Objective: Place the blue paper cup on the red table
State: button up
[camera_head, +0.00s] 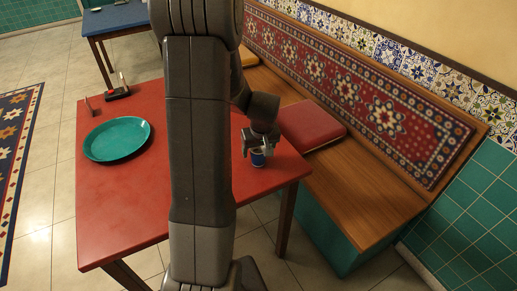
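The blue paper cup (258,159) is at the right part of the red table (150,205), near the edge by the bench. Its rim looks pale and it appears upright. My gripper (259,150) points down right over the cup, with its fingers at the cup's upper part. The fingers hide some of the cup. I cannot tell whether they press on it or stand apart from it. The cup's base looks to be at the tabletop, but a small gap cannot be ruled out.
A teal round tray (117,139) lies on the table's left part. A small dark item (117,93) and a small reddish item (88,106) are at the far edge. A wooden bench (360,195) with a red cushion (311,124) runs along the right. The front tabletop is clear.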

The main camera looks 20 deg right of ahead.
jog(key=shift+r, duration=0.55)
jog(key=v, duration=1.1)
jog(key=shift+p, duration=0.4)
jog(key=shift+s+r, duration=0.1)
